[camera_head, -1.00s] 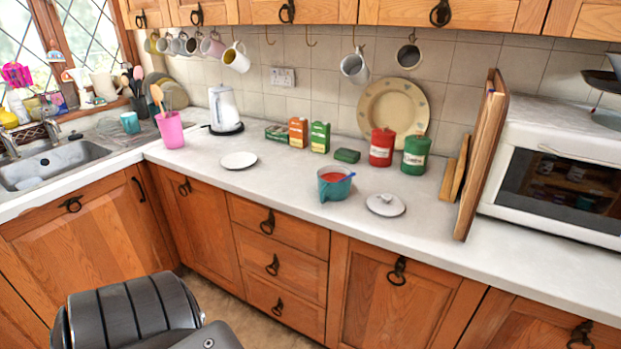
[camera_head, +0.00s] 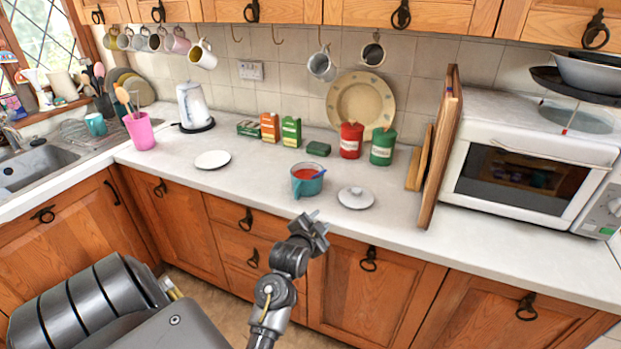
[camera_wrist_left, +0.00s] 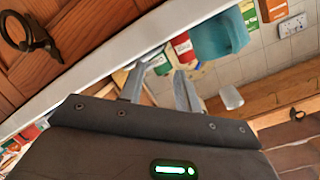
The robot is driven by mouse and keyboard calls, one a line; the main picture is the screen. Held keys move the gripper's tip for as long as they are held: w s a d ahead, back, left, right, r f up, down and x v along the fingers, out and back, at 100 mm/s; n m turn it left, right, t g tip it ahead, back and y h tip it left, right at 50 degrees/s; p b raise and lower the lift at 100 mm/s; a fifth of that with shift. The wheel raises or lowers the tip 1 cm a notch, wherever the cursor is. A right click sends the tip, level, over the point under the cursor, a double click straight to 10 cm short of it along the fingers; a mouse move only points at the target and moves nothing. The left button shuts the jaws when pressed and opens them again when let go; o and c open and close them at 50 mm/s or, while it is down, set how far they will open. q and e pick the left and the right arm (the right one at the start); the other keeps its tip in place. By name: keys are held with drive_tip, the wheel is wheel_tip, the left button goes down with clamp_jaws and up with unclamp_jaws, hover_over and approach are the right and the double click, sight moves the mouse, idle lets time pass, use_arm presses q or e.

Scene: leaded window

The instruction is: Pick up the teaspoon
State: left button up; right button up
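The teaspoon (camera_head: 318,175) stands in a teal mug (camera_head: 306,188) with red liquid on the white worktop. Only its blue handle end shows at the mug's right rim; the rest is hidden in the mug. My left gripper (camera_head: 312,228) is in front of the worktop edge, below and nearer than the mug, touching neither. In the left wrist view the two fingers of my left gripper (camera_wrist_left: 160,76) stand apart with nothing between them, and the teal mug (camera_wrist_left: 220,36) shows beyond them. I cannot make out the teaspoon there. My right gripper is not in view.
Red (camera_head: 351,141) and green (camera_head: 382,147) canisters stand behind. A wooden board (camera_head: 440,150) and a microwave (camera_head: 530,170) stand to the right. The worktop's front strip is clear.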

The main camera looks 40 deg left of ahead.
sight(324, 172)
use_arm(q)
drive_tip(key=w+a+r+y, duration=0.1)
drive_tip(key=w+a+r+t, duration=0.1)
drive_tip(key=a+r, duration=0.1)
drive_tip(key=w+a+r+y, duration=0.1)
drive_tip(key=r, duration=0.1)
drive_tip(key=shift+w+a+t+y, duration=0.1)
drive_tip(key=shift+a+t+y, duration=0.15)
drive_tip(key=shift+t+y, duration=0.05)
drive_tip(key=shift+w+a+r, duration=0.25)
drive_tip(key=shift+a+r, duration=0.15)
drive_tip(key=shift+a, duration=0.05)
drive_tip(key=p+x, duration=0.1)
drive_tip(key=x, duration=0.4)
drive_tip(key=shift+w+a, duration=0.1)
drive_tip(key=shift+w, duration=0.1)
drive_tip(key=shift+w+a+r, duration=0.1)
drive_tip(key=shift+w+r, duration=0.1)
drive_tip(key=shift+w, duration=0.05)
drive_tip(key=p+x, duration=0.1)
drive_tip(key=x, duration=0.2)
drive_tip(key=shift+w+f+p, duration=0.1)
drive_tip(key=shift+w+p, duration=0.15)
drive_tip(key=shift+p, duration=0.15)
drive_tip(key=shift+w+a+f, duration=0.1)
drive_tip(key=shift+w+a, duration=0.2)
drive_tip(key=shift+w, duration=0.2)
drive_tip(key=shift+c, duration=0.2)
clamp_jaws()
